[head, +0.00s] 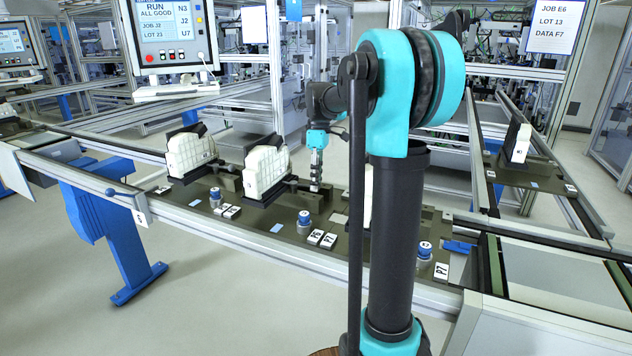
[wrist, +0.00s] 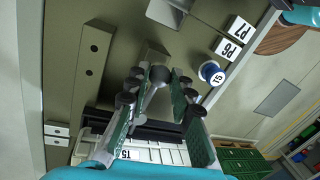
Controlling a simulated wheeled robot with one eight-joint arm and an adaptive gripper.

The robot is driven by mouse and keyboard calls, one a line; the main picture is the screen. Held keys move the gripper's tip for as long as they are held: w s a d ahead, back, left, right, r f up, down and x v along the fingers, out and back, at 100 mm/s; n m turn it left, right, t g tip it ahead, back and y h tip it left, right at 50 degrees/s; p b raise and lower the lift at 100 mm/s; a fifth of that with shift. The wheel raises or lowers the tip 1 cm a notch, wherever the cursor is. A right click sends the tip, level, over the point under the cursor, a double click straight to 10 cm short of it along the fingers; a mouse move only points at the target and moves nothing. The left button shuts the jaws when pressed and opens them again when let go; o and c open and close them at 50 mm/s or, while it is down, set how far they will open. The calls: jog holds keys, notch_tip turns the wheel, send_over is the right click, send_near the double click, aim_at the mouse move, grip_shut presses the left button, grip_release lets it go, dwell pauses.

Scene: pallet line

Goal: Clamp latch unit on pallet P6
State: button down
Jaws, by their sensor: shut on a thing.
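A white latch unit (head: 265,172) stands in its fixture on the dark pallet (head: 262,221), beside the tags P6 and P7 (head: 316,237). My gripper (head: 316,178) points down just right of this unit. In the wrist view, my gripper (wrist: 157,84) has its green-padded fingers shut on a clamp lever (wrist: 160,73) with a dark round knob. The white unit (wrist: 135,153), marked T5, shows at the bottom edge, partly hidden by my gripper. The tag P6 (wrist: 228,48) is at upper right. Whether the clamp bears on the unit cannot be seen.
Another white unit (head: 191,153) stands on the pallet to the left. A dark block with two holes (wrist: 92,62) stands left of my fingers. A control panel (head: 171,32) hangs behind the conveyor rail (head: 230,232).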

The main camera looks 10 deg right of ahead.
jog(key=c, duration=1.3)
grip_release()
jog(key=r, duration=0.4)
jog(key=w+r, duration=0.1)
jog(key=r, duration=0.3)
jog(key=w+d+r, duration=0.1)
jog(key=r, duration=0.2)
jog(key=shift+r, duration=0.4)
